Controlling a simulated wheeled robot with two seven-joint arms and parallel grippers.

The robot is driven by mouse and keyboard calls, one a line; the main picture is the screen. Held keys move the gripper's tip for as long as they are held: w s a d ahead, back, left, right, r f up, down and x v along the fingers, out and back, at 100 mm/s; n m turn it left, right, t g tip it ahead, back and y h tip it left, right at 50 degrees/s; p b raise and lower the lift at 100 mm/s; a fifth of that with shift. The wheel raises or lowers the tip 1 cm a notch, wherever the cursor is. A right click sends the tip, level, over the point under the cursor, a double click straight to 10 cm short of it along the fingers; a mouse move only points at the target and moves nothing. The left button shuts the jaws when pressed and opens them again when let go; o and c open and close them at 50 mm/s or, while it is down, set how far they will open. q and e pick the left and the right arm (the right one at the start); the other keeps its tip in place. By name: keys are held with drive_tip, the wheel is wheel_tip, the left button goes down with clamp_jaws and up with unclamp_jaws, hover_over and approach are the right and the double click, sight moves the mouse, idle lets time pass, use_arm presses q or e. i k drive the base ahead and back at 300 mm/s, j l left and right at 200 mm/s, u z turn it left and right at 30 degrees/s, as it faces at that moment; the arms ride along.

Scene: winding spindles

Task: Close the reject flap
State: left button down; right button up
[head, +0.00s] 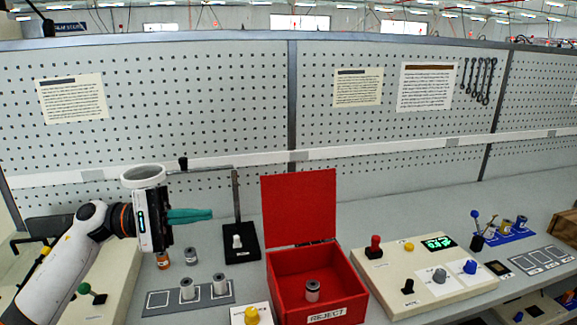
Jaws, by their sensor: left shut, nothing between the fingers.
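The reject box (345,292) is red and stands on the bench at the middle front, with a "REJECT" label on its front wall. Its red flap (300,205) is open and stands upright at the back edge. A small grey spindle (312,291) stands inside the box. My left gripper (210,214) reaches in from the left, with teal fingers shut and empty, pointing right. It is left of the flap and apart from it. My right gripper is not in view.
A black stand (243,249) with a tall post is between my left gripper and the box. A grey tray (207,297) holds spindles at front left. A yellow knob (252,315) sits by the box's front left. A control panel (455,289) is on the right.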

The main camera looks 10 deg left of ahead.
sight(298, 207)
drive_tip(key=i, duration=1.2)
